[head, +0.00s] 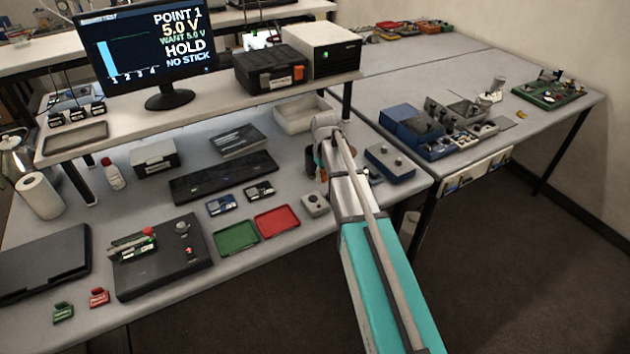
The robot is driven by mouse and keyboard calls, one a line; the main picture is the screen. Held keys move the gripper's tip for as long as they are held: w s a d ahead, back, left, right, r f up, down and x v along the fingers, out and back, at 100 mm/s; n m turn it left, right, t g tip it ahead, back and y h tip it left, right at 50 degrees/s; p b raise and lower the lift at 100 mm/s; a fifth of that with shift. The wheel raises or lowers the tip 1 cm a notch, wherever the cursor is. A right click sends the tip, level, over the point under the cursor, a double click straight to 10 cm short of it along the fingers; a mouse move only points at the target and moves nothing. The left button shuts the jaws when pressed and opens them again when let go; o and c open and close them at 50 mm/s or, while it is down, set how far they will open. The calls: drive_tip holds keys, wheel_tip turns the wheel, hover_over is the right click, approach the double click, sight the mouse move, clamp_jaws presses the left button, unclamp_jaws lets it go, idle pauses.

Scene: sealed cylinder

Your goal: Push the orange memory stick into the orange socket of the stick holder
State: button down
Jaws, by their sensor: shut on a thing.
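My arm reaches from the bottom right over the bench, and its wrist bends down near the bench's right end. My gripper (312,167) shows only as a dark shape at the left of the wrist, mostly hidden by my arm. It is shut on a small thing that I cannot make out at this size. I cannot pick out the orange memory stick or the stick holder with its orange socket for certain; my arm covers part of the bench there. The monitor (150,50) reads "POINT 1", "5.0 V", "HOLD" and "NO STICK".
A grey knob box (315,204) and a blue box (390,163) stand either side of my arm. Green (236,236) and red (277,221) trays, a keyboard (223,176) and a black control panel (160,262) lie left. A raised shelf (215,103) spans the back.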

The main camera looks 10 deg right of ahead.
drive_tip(key=d, duration=0.3)
drive_tip(key=w+d, duration=0.1)
drive_tip(key=d, duration=0.5)
drive_tip(key=shift+w, duration=0.35)
drive_tip(key=shift+f, duration=0.15)
drive_tip(key=shift+f+b, duration=2.75)
drive_tip(key=shift+b, duration=0.1)
drive_tip(key=shift+f+b, duration=0.65)
drive_tip(key=shift+c, duration=1.8)
unclamp_jaws()
drive_tip(key=shift+r, duration=0.2)
